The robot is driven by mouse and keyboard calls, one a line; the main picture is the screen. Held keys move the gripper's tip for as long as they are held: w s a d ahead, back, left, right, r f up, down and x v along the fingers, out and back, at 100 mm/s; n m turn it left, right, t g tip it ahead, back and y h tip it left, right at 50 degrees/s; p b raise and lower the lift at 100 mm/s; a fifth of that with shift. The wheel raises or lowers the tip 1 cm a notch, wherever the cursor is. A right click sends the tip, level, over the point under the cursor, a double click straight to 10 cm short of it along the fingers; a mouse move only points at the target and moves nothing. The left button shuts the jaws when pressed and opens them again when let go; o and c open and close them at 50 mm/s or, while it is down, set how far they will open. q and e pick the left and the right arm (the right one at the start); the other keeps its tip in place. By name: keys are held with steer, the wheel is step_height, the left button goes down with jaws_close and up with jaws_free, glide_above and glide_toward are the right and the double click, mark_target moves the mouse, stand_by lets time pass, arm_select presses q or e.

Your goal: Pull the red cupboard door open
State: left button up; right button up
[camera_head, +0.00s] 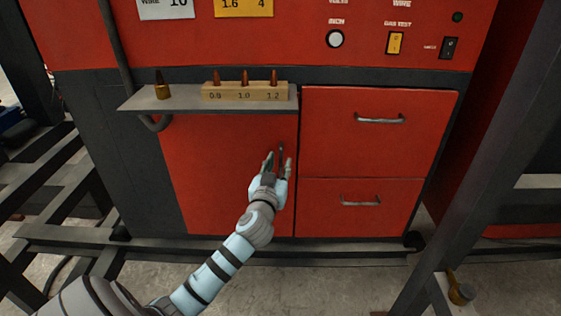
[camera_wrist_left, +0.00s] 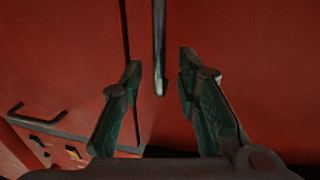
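The red cupboard door (camera_head: 215,165) is the panel under the shelf, left of the drawers, and looks shut. In the left wrist view the door (camera_wrist_left: 260,60) fills the right side, next to a dark vertical seam. Its handle is a straight grey bar (camera_wrist_left: 159,50), close to the seam. My left gripper (camera_head: 278,162) is in front of the door's right edge. In the left wrist view the gripper (camera_wrist_left: 161,62) is open, with the handle's end between its fingers and gaps on both sides. My right gripper is in neither view.
A grey shelf (camera_head: 160,103) juts out above the door and holds a labelled wooden block (camera_head: 245,92) with several copper tips. Two drawers with handles (camera_head: 380,120) are to the right. Dark steel bars (camera_head: 480,170) stand at right and run low across the front.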

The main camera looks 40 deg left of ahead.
arm_select(q)
steer(key=shift+x, duration=1.35)
jaws_close()
steer(key=shift+d, duration=0.1)
